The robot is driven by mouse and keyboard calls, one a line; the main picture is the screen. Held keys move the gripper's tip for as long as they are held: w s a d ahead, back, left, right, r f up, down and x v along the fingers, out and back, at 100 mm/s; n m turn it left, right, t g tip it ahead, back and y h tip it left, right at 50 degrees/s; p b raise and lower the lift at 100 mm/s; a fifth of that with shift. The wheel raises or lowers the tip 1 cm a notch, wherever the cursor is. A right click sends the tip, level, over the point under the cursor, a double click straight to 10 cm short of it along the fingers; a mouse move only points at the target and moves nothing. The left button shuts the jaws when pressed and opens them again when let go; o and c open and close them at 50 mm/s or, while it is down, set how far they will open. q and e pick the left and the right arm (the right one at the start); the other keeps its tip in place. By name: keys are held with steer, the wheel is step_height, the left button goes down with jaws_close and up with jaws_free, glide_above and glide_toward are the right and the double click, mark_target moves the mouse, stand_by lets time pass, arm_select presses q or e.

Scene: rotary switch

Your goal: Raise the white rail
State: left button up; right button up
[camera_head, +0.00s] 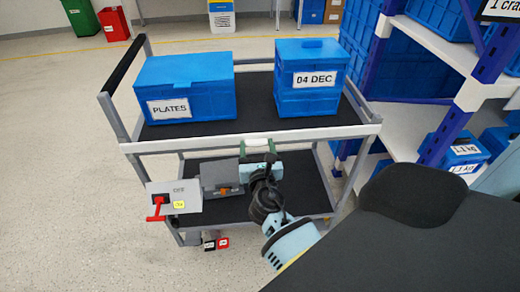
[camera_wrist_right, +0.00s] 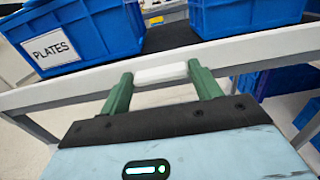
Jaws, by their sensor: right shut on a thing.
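The white rail (camera_head: 180,145) runs along the front edge of the cart's upper shelf. It also crosses the right wrist view (camera_wrist_right: 75,88). My right gripper (camera_head: 258,143) is at the middle of the rail, its teal body below it. In the right wrist view, its two green fingers (camera_wrist_right: 161,78) stand on either side of a brighter white piece at the rail and are shut on it. Whether that piece is part of the rail is hard to tell. My left gripper is not in view.
A blue PLATES box (camera_head: 187,85) and a blue 04 DEC box (camera_head: 309,78) stand on the upper shelf. A pale switch box (camera_head: 174,197) with a red handle sits at the front left. Blue shelving (camera_head: 460,120) stands close on the right. The floor at left is clear.

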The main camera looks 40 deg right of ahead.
step_height(320, 180, up, 3)
steer(key=shift+w+f+p, duration=0.1)
steer(key=shift+p, duration=0.55)
steer(key=o, duration=1.4)
steer(key=shift+f, duration=0.1)
steer(key=shift+f, duration=0.15)
